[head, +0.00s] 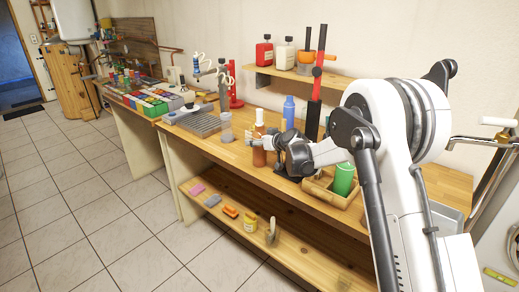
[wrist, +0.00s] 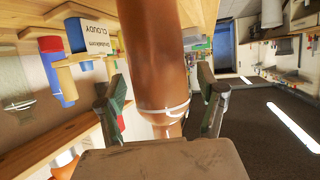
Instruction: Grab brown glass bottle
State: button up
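The brown glass bottle (head: 259,153) stands upright near the front edge of the wooden workbench (head: 310,187). My gripper (head: 274,142) is at its right side in the head view, low over the bench. In the wrist view the brown bottle (wrist: 158,60) fills the middle, between the two fingers of my gripper (wrist: 160,98). The fingers are apart, one on each side of the bottle, with a visible gap at the right finger. The left finger is close to the bottle; contact cannot be told.
A white-topped bottle (head: 259,118) and a blue bottle (head: 289,112) stand behind. A green cylinder (head: 343,180) sits in a wooden tray (head: 320,192) to the right. A grey organizer (head: 193,122) is to the left. The lower shelf (head: 290,250) holds small items.

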jog(key=c, duration=1.7)
grip_shut()
jog(key=shift+r, duration=0.15)
